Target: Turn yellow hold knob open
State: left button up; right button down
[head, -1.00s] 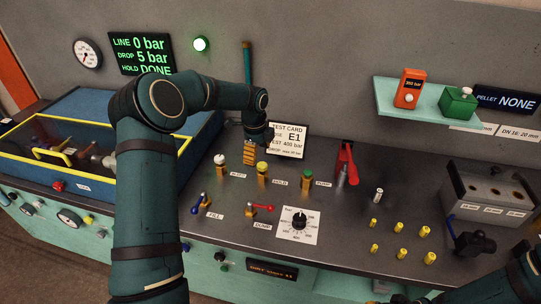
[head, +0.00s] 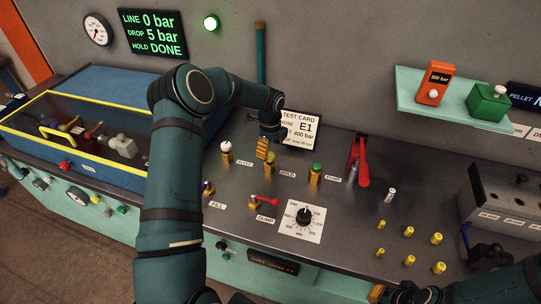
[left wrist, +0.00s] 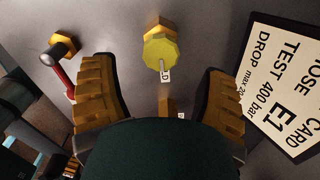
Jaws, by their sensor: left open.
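The yellow hold knob (head: 270,158) stands on the grey bench between a white-topped knob (head: 226,147) and a green-topped knob (head: 316,168). My left gripper (head: 264,148) is above and just behind it, partly covering it in the head view. In the left wrist view the yellow knob (left wrist: 160,53) shows ahead, between the two spread fingers (left wrist: 160,72) and apart from both. The left gripper is open and empty. Part of my right gripper (head: 377,293) shows at the lower right edge; its jaws cannot be made out.
A red lever (head: 361,162) stands right of the knobs. A red-handled dump valve (head: 262,200) and a dial (head: 303,216) lie in front. A test card (head: 298,128) leans behind. The display (head: 154,33) reads line 0 bar, hold done.

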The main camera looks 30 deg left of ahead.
aim_at(270, 155)
pick_arm(q)
jog(key=shift+f, duration=1.9)
jog(key=c, duration=1.2)
